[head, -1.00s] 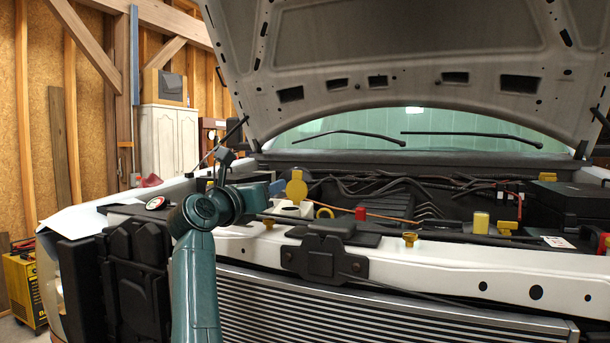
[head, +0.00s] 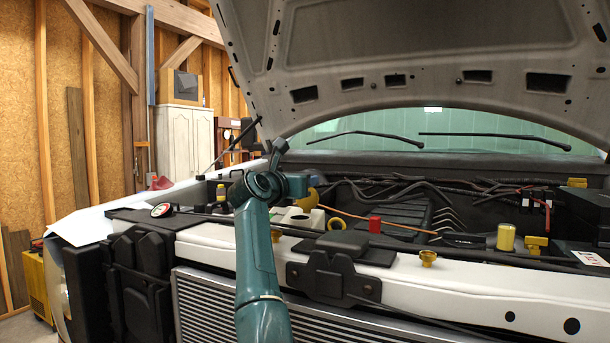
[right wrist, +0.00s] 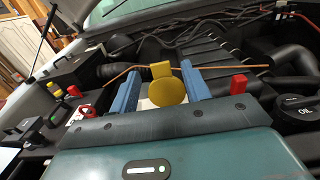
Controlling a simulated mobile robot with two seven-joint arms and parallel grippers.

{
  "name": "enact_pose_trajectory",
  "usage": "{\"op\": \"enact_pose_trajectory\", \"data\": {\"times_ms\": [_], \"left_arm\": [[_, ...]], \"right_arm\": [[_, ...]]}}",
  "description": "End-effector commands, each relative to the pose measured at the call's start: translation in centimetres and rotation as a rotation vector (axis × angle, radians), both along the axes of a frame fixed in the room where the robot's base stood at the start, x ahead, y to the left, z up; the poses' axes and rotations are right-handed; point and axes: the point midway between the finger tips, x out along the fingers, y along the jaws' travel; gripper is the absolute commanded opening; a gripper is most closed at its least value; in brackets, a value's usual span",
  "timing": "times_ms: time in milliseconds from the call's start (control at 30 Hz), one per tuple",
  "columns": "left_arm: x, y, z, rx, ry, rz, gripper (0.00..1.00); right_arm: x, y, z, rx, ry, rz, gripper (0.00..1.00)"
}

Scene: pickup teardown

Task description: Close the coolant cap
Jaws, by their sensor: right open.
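The coolant cap (right wrist: 168,92) is a yellow disc with a tab on top, seen face-on in the right wrist view and raised off the white reservoir. In the head view the cap (head: 311,198) is mostly hidden behind my arm, above the white reservoir (head: 299,219). My right gripper (right wrist: 161,92) is open. Its two blue fingers stand on either side of the cap, with a gap on each side. In the head view the right gripper (head: 298,184) is seen from behind, beside the cap, with its fingertips partly hidden. My left gripper is not in view.
A black oil cap (right wrist: 297,107) is at the right in the wrist view. The white front beam (head: 440,281) runs before the bay. The raised hood (head: 400,45) hangs overhead.

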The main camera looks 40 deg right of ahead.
Motion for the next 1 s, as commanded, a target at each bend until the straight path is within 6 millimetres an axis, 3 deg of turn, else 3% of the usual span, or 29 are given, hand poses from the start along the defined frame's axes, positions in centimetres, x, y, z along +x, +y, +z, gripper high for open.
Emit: {"op": "enact_pose_trajectory", "data": {"times_ms": [200, 567, 1000], "left_arm": [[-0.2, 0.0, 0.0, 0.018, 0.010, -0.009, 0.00], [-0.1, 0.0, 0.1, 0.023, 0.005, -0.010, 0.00], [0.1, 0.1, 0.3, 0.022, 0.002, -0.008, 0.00]], "right_arm": [[1.2, -2.3, 0.1, 0.000, 0.001, -0.001, 0.47], [1.4, -2.7, 0.0, 0.000, 0.000, 0.001, 0.47], [1.4, -2.7, -0.1, 0.000, 0.001, 0.000, 0.12]]}}
